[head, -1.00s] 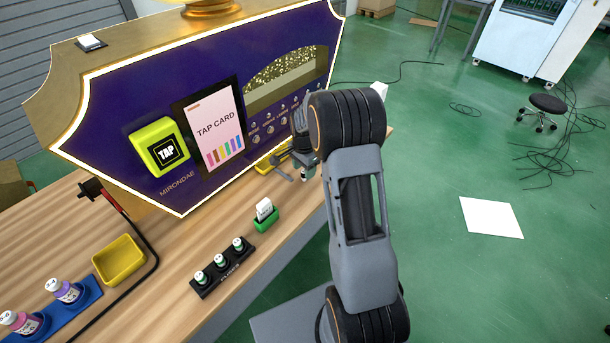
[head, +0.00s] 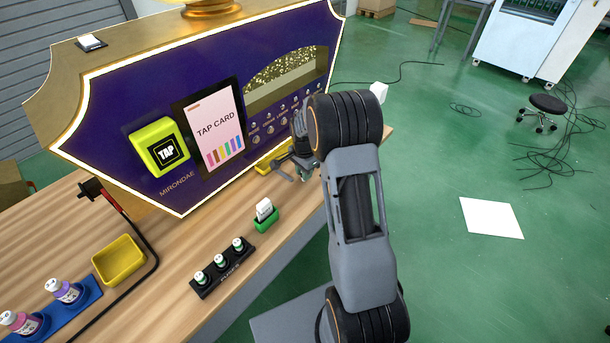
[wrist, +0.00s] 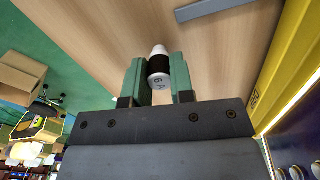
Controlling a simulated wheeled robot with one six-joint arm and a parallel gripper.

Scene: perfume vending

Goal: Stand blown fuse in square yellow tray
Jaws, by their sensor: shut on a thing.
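My gripper (head: 304,172) is over the right end of the wooden counter, close to the front of the machine. In the wrist view its two green fingers (wrist: 158,82) are shut on a small white cylinder with a dark band, the fuse (wrist: 158,68). Bare wood shows behind the fuse; I cannot tell its height above the counter. In the head view the fuse is not clear. The square yellow tray (head: 119,260) is on the counter at left, well away from my gripper, and looks empty.
A black rack (head: 222,268) with three fuses stands at the counter's front edge, near a green holder (head: 265,222) with a white card. A black bent rod (head: 138,300) runs beside the tray. A blue rack (head: 50,320) holds bottles. The purple machine (head: 110,125) stands behind.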

